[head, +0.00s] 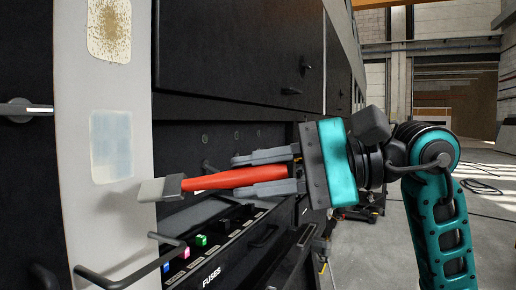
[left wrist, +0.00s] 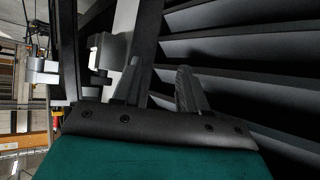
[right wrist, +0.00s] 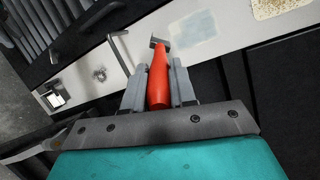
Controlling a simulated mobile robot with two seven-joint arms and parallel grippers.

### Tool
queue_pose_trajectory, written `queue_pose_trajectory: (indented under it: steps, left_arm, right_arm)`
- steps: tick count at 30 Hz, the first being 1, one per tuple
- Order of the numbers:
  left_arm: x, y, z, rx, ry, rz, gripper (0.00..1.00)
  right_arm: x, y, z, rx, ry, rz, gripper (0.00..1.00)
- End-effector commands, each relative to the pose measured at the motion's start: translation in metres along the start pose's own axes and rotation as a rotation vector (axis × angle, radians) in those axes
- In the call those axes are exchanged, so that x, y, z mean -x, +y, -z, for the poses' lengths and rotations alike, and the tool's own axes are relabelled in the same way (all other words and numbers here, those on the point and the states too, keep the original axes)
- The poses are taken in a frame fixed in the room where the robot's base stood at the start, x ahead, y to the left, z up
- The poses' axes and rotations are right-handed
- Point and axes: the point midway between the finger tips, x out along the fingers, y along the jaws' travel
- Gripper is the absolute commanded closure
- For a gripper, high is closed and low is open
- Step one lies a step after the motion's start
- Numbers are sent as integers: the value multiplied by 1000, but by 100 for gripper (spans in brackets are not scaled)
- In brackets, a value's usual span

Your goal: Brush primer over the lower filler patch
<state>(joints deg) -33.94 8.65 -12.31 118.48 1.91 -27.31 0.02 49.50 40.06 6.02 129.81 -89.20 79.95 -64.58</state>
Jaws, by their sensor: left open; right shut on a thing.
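A brush with a red handle (head: 225,178) and pale bristles is in my right gripper (head: 237,176). That gripper is shut on the handle, and the brush points left, nearly level. The lower filler patch (head: 111,146) is a pale blue-grey rectangle on the light panel strip; it also shows in the right wrist view (right wrist: 194,32). The bristle end is just below and right of the patch, near the panel's edge; I cannot tell if it touches the panel. In the left wrist view my left gripper (left wrist: 158,82) is open and empty, in front of dark slats.
A brown-speckled patch (head: 109,28) is higher on the same panel. A black bar handle (head: 128,272) and a drawer marked FUSES (head: 212,276) with coloured pieces lie below the brush. Dark cabinet doors (head: 235,50) stand behind.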

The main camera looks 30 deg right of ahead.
Motion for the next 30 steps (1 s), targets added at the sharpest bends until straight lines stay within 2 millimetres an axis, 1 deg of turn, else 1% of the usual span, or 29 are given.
queue_pose_trajectory:
  steps: [5,12,17,23,30]
  left_arm:
    - [3,0,4,0,0,0,57]
    - [10,1,15,0,1,0,57]
    - [12,0,19,-2,6,4,57]
    - [12,-3,13,-3,-3,9,57]
    - [14,-3,8,-1,-13,10,57]
  right_arm:
    - [-8,-2,2,-2,0,3,100]
    - [-31,-9,8,-3,0,3,100]
    - [-45,-12,12,-4,-1,3,100]
    - [-54,-14,15,-2,1,3,100]
    - [-56,-13,16,-1,2,3,100]
